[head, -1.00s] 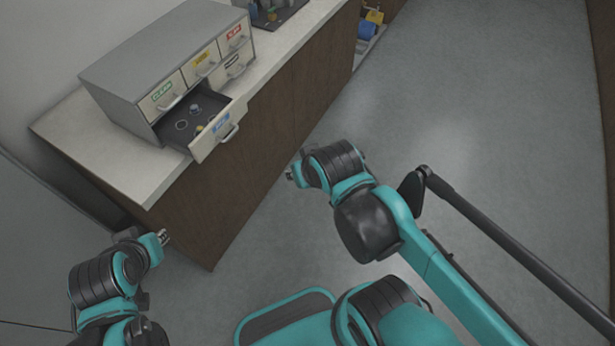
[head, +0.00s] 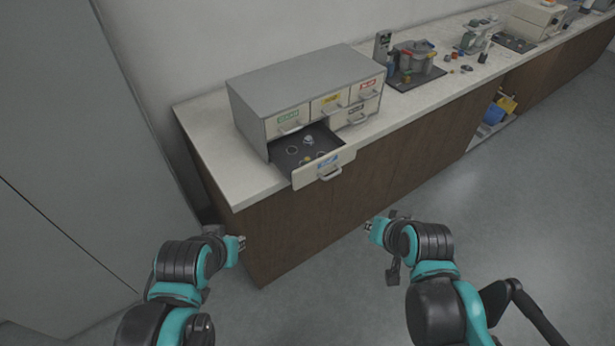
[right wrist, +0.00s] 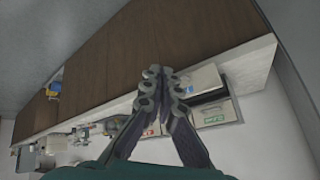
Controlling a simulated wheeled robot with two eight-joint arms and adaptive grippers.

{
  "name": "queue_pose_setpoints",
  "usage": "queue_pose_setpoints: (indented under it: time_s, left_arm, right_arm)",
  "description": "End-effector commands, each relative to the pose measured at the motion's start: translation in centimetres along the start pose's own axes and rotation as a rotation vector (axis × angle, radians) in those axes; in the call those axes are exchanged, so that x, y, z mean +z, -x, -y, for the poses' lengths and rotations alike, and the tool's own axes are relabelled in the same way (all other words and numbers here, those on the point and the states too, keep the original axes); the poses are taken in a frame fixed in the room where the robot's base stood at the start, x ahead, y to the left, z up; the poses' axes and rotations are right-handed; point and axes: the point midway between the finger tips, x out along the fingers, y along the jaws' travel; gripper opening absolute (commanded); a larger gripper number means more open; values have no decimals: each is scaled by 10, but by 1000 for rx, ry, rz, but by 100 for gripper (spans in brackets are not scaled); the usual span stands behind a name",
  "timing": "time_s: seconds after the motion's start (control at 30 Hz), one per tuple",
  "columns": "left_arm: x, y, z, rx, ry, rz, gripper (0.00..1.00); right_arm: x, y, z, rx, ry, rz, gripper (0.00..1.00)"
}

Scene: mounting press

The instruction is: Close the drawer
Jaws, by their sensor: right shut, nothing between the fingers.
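A grey drawer cabinet (head: 300,85) stands on the counter, with labelled cream drawer fronts. Its lower left drawer (head: 306,176), with a blue label and a metal handle (head: 331,175), is pulled out and holds a few small items. The other drawers look shut. My right gripper (head: 369,228) is shut and empty, apart from the drawer, below and to the right of it in the head view. In the right wrist view its fingertips (right wrist: 163,78) meet in front of the cabinet. My left gripper (head: 241,243) is near the counter's left end, its jaws too small to read.
The pale counter (head: 225,165) has brown fronts below and runs away to the right. A dark tray with a grey pot (head: 413,58) stands right of the cabinet, with lab items farther along. An open bay holds blue and yellow things (head: 499,108). The floor (head: 440,195) is clear.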

Motion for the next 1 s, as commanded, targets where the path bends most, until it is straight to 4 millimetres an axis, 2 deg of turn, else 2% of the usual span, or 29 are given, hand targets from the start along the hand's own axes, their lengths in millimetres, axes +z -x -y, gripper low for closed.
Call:
queue_pose_setpoints:
  time_s: [0.03,0.2,0.4,0.53,0.73,1.0]
  left_arm:
    - [-3,4,0,0,0,0,19]
    - [-8,12,0,0,0,0,19]
    - [-12,17,0,0,0,0,19]
    - [-13,18,0,0,0,0,19]
    - [-9,12,0,0,0,0,19]
    - [5,-7,0,0,0,0,19]
  right_arm:
    - [-11,-10,16,-39,-83,7,0]
    - [-30,-50,64,-170,-408,52,0]
    - [-36,-87,102,-270,-690,124,0]
    - [-35,-98,112,-296,-776,151,0]
    - [-32,-114,119,-302,-798,160,0]
    - [-30,-167,136,-303,-795,158,0]
